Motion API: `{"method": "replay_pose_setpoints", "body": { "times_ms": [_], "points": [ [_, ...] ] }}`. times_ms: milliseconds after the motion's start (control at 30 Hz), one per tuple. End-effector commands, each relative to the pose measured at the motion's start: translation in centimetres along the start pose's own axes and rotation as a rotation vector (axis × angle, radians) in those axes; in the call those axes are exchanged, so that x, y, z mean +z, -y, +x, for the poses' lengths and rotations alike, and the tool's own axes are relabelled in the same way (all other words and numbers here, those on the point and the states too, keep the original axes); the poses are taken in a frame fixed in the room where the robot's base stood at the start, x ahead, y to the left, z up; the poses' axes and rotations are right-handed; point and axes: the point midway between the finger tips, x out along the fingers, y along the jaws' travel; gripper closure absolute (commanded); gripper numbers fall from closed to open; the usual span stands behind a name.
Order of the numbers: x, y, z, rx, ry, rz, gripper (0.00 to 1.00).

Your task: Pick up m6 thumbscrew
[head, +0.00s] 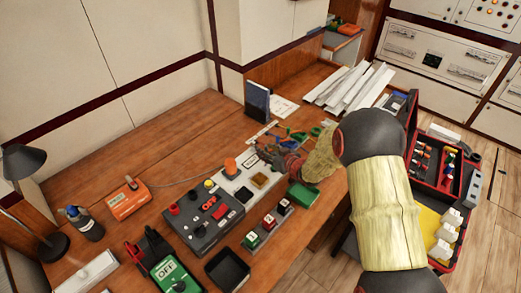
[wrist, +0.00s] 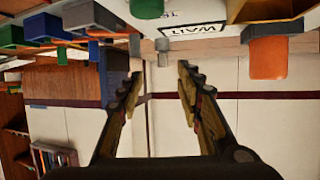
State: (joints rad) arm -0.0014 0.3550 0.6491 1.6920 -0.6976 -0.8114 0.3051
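In the wrist view, which looks upside down, a small grey knurled-looking cylinder (wrist: 162,45) hangs beyond and between my fingertips; it may be the m6 thumbscrew, but it is too small to be sure. My gripper (wrist: 160,72) is open, its two fingers spread, with nothing between the pads. The cylinder looks apart from both fingers. In the head view my gripper (head: 280,160) is low over the far right end of the white panel (head: 229,186), and the arm and fingers hide what lies under it. I cannot make out the thumbscrew there.
An orange knob (wrist: 268,58) and a green cylinder (wrist: 147,8) flank the grey cylinder. A grey control box (head: 205,222), green box (head: 303,194) and blue upright binder (head: 257,100) stand on the bench. Free wood lies at the left back (head: 110,160).

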Motion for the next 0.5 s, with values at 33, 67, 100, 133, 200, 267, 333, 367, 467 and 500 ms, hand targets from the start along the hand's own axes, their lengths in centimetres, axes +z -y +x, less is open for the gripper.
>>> {"method": "replay_pose_setpoints", "body": {
  "times_ms": [33,67,100,133,200,267,333,367,467,500],
  "points": [
    [0.0,0.1,0.6,-0.001,-0.001,-0.001,0.64],
    [0.0,0.1,1.0,-0.001,-0.001,-0.002,0.64],
    [0.0,0.1,1.4,-0.001,-0.001,-0.001,0.64],
    [0.0,0.1,1.7,-0.001,-0.001,-0.001,0.64],
    [-0.1,0.1,2.1,0.000,0.000,0.000,0.64],
    [-0.1,0.1,2.5,0.001,0.000,0.000,0.64],
    [-0.3,0.2,3.1,0.001,-0.001,-0.001,0.64],
    [-0.4,0.3,3.5,0.001,-0.001,-0.001,0.64],
    [-0.5,0.5,5.0,0.001,0.000,-0.002,0.64],
    [-0.6,0.5,5.6,0.001,0.000,-0.001,0.64]
  ]
}}
